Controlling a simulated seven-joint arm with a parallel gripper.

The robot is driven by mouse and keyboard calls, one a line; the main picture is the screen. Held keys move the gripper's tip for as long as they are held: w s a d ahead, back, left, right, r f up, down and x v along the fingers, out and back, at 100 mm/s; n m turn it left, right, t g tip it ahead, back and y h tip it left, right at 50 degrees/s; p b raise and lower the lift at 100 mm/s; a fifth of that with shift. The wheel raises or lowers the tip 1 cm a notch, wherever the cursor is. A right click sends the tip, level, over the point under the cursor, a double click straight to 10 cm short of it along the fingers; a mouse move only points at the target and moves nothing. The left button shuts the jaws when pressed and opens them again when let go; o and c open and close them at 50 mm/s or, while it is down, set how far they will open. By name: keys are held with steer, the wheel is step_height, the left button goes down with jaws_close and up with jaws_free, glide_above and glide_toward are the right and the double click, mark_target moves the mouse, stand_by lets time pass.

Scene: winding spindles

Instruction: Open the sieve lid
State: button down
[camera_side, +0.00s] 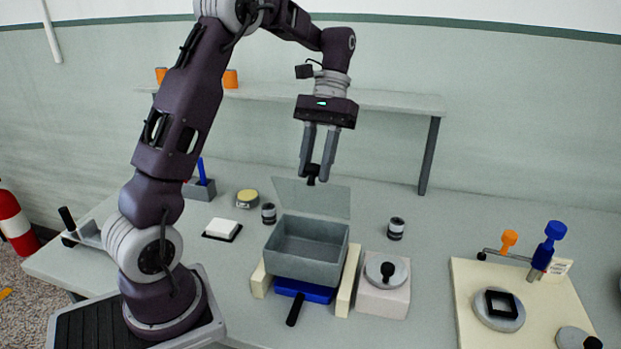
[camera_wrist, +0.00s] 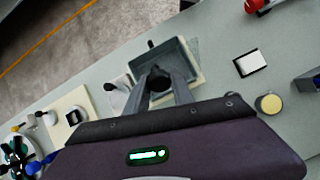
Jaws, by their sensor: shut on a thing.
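The grey sieve box (camera_side: 305,252) sits in the middle of the table, its open inside visible from above. Its thin, translucent grey lid (camera_side: 325,200) stands raised along the box's back edge, tilted up. My gripper (camera_side: 314,172) points down at the lid's upper edge, shut on a small dark knob (camera_side: 311,182) there. In the wrist view the fingers (camera_wrist: 157,88) close around the dark knob (camera_wrist: 159,80), with the box (camera_wrist: 172,62) behind it. The fingers hide part of the knob and the box.
The box rests between cream rails (camera_side: 347,280), above a blue drawer-like piece (camera_side: 306,290) with a black handle. A white block with a round knobbed disc (camera_side: 386,270) stands just right. Small jars (camera_side: 396,228) stand nearby. A cream board (camera_side: 470,300) lies at right; a shelf (camera_side: 390,101) runs behind.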

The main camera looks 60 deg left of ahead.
steer(key=w+a+f, duration=0.2)
steer(key=w+a, duration=0.4)
steer(key=shift+w+a, duration=0.15)
stand_by(0.4)
steer(key=shift+f, duration=0.15)
